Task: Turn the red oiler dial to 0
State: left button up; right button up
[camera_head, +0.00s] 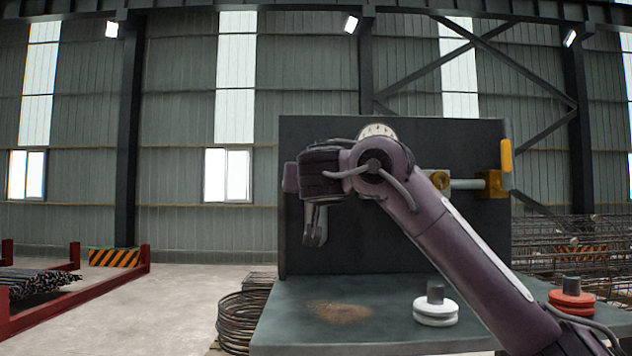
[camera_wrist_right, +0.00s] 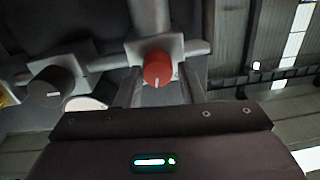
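The red dial (camera_wrist_right: 157,70) shows in the right wrist view, on a light grey square fitting with pipes. Its white mark points toward the bottom of that view. My right gripper (camera_wrist_right: 160,94) is open, with one finger on each side of the dial; small gaps seem to separate them from it. In the head view my right arm reaches to the dark upright panel (camera_head: 455,145) and hides the red dial and the fingertips. My left gripper is in neither view.
A black knob (camera_wrist_right: 48,92) sits left of the red dial in the wrist view. A white gauge (camera_head: 378,131) shows behind my wrist. A yellow-handled valve (camera_head: 492,182) is on the panel's right. White discs (camera_head: 435,312) and red discs (camera_head: 571,300) stand on the bench (camera_head: 290,315).

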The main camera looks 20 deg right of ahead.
jog(key=shift+d, duration=0.2)
jog(key=c, duration=0.5)
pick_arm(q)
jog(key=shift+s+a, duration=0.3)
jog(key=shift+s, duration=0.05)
pick_arm(e)
jog(key=shift+c, duration=0.2)
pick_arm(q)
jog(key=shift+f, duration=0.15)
pick_arm(e)
jog(key=shift+f, duration=0.1)
pick_arm(q)
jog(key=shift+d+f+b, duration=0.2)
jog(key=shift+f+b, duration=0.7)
jog(key=shift+b, duration=0.15)
pick_arm(e)
jog(key=shift+a+n, duration=0.15)
jog(key=shift+n, duration=5.65)
jog(key=o, duration=1)
jog(key=shift+w, duration=0.1)
jog(key=shift+c, duration=0.2)
